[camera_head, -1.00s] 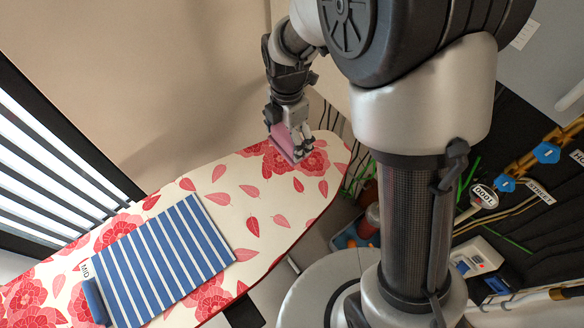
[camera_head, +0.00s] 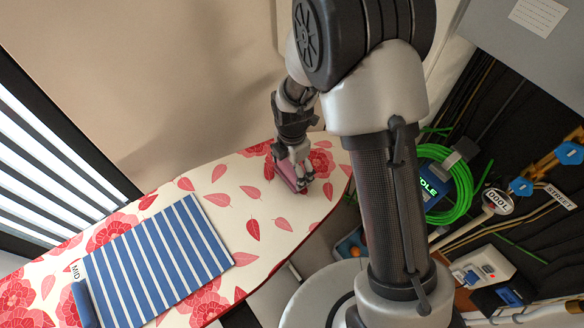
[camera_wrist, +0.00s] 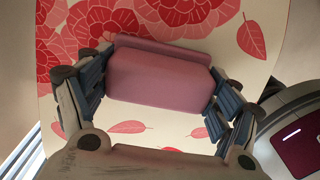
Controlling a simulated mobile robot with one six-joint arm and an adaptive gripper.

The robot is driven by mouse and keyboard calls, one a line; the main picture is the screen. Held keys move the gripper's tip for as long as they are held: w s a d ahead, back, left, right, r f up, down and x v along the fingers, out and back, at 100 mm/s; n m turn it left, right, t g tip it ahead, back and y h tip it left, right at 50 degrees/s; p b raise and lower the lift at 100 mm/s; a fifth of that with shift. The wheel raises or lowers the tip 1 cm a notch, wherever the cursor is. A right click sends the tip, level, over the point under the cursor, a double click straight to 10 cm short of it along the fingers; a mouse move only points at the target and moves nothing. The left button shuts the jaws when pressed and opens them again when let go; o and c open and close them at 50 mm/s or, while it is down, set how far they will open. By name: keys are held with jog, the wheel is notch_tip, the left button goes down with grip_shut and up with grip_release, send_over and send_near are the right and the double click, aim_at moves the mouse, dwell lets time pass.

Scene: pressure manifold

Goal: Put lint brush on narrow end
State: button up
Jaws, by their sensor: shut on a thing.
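The pink block-like thing, which I take to be the lint brush (camera_head: 286,175), is at the flowered ironing board's (camera_head: 215,185) narrow rounded end, at the upper right of the board in the head view. My gripper (camera_head: 297,174) is shut on it from above. In the wrist view the pink brush (camera_wrist: 158,78) lies between the two dark finger pads (camera_wrist: 160,90), with a raised lip along its far edge. The printed board cover shows beneath it. I cannot tell whether its underside touches the board.
A blue and white striped cloth (camera_head: 155,262) lies on the middle of the board, with a "MID" label and a blue roll (camera_head: 84,304) at its left edge. A wall is behind the board. A dark panel with a green cable coil (camera_head: 460,185) stands at right.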

jog(key=shift+f, duration=0.1)
jog(key=o, duration=0.9)
jog(key=shift+c, duration=0.2)
